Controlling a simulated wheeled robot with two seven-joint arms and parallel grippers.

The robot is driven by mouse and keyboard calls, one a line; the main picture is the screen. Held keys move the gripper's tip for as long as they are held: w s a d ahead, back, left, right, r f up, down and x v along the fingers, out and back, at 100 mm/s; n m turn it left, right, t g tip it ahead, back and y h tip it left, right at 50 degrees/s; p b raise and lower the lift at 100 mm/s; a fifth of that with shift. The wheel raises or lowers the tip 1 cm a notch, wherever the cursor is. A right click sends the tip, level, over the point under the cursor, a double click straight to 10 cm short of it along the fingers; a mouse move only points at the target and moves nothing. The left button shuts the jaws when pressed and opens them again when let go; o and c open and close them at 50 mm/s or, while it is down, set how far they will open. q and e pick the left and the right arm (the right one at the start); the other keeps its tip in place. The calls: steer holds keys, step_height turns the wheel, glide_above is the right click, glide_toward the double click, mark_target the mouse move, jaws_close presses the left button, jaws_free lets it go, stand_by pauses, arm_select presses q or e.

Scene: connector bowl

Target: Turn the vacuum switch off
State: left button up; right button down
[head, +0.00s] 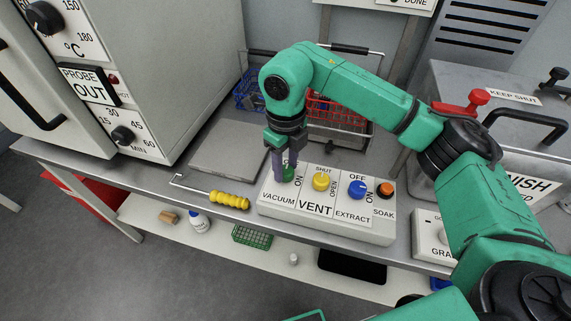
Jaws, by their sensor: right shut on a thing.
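A pale control box (330,222) stands on the steel bench. Its left section is labelled VACUUM, with a green knob (289,174) on top and an ON mark beside it. My right gripper (287,172) points down over this knob and is shut on it, hiding much of it. To the right are a yellow VENT knob (321,181), a blue EXTRACT knob (357,188) and an orange SOAK button (386,189). The vacuum knob's exact angle is hard to tell. My left gripper is not in view.
A yellow-handled tool (229,200) lies left of the box, before a flat grey plate (230,148). Wire baskets (337,125) stand behind. An oven (150,80) is at left, a steel tank (468,85) at right. A lower shelf holds a green tray (252,237) and bottles.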

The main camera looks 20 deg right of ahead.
steer(key=shift+r, duration=0.1)
steer(key=shift+c, duration=1.9)
jaws_free()
steer(key=shift+r, duration=0.35)
step_height(320, 180, up, 9)
step_height(320, 180, up, 5)
steer(key=p, duration=0.1)
glide_above(286, 169)
steer(key=shift+s+f, duration=0.1)
